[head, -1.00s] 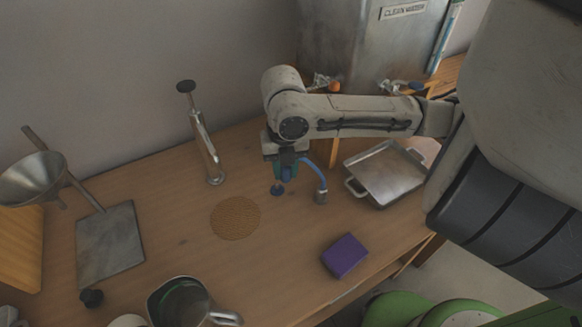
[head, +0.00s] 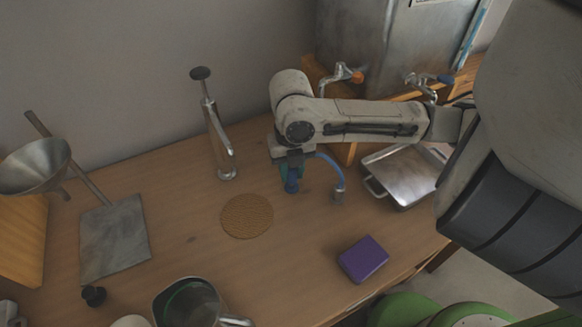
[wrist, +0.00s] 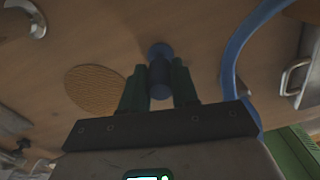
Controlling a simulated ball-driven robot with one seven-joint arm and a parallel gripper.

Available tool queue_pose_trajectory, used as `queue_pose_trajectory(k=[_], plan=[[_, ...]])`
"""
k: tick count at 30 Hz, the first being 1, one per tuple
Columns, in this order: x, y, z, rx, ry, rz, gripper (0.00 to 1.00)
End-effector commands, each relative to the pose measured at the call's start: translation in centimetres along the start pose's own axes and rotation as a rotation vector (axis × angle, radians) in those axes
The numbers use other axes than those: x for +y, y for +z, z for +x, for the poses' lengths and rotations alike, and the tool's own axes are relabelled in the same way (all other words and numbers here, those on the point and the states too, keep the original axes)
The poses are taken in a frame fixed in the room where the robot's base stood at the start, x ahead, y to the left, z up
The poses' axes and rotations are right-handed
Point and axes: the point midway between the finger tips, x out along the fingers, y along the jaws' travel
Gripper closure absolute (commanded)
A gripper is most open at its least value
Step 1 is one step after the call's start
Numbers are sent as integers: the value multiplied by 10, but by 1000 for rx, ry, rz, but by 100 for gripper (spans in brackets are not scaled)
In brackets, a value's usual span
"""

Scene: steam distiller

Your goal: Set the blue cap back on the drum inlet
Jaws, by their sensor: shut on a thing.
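The blue cap (head: 291,184) is a small cylinder with a wider round end, low over the wooden table at the middle. In the wrist view, the cap (wrist: 160,80) sits between the two green fingers of my gripper (wrist: 159,88), which is shut on it. In the head view my gripper (head: 290,172) points down, with the cap at its tips. I cannot tell whether the cap still touches the table. I cannot pick out the drum inlet for certain. A large metal tank (head: 375,45) stands at the back right.
A blue hose (head: 328,162) arches close to my gripper's right, down to a metal fitting (head: 338,193). A metal tray (head: 402,177), purple block (head: 363,259), round woven mat (head: 247,216), chrome column (head: 218,130), jug (head: 188,303) and funnel (head: 35,168) stand around. Taps (head: 342,75) project from the tank.

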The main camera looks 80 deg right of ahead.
Motion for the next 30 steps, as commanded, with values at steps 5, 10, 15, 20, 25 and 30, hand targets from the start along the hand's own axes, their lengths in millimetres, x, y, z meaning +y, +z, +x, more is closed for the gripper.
queue_pose_trajectory(k=[5,10,15,20,25,30], plan=[[0,0,1,0,0,0,100],[0,0,1,0,0,1,100],[0,0,1,0,0,1,100],[0,0,2,0,0,1,100],[0,0,2,0,1,1,100],[0,0,6,0,0,1,100]])
